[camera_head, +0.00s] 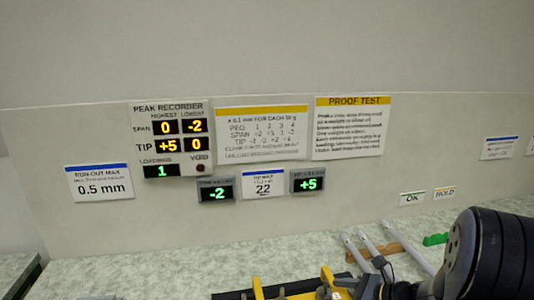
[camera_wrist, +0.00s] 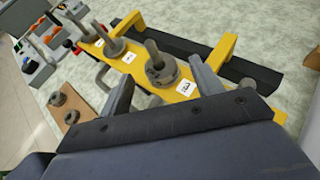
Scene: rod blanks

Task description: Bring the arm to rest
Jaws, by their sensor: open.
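My arm (camera_head: 478,255) reaches in from the lower right of the head view, with its dark joint large in the corner. In the wrist view my gripper (camera_wrist: 162,68) is open, with its two grey fingers spread apart. A grey slotted weight with a post (camera_wrist: 156,76) shows between the fingers, on a yellow rack (camera_wrist: 178,92). The fingers do not grip it; I cannot tell whether they touch it. In the head view the area around the gripper is dark, crowded and partly cut off by the lower edge.
More weights (camera_wrist: 112,46) stand along the yellow rack, beside a black bar (camera_wrist: 190,52). A wooden block (camera_wrist: 72,115) holds round grey pieces. Pale rods (camera_head: 358,252) lie on the speckled bench (camera_head: 190,272). A panel with displays (camera_head: 170,140) stands behind.

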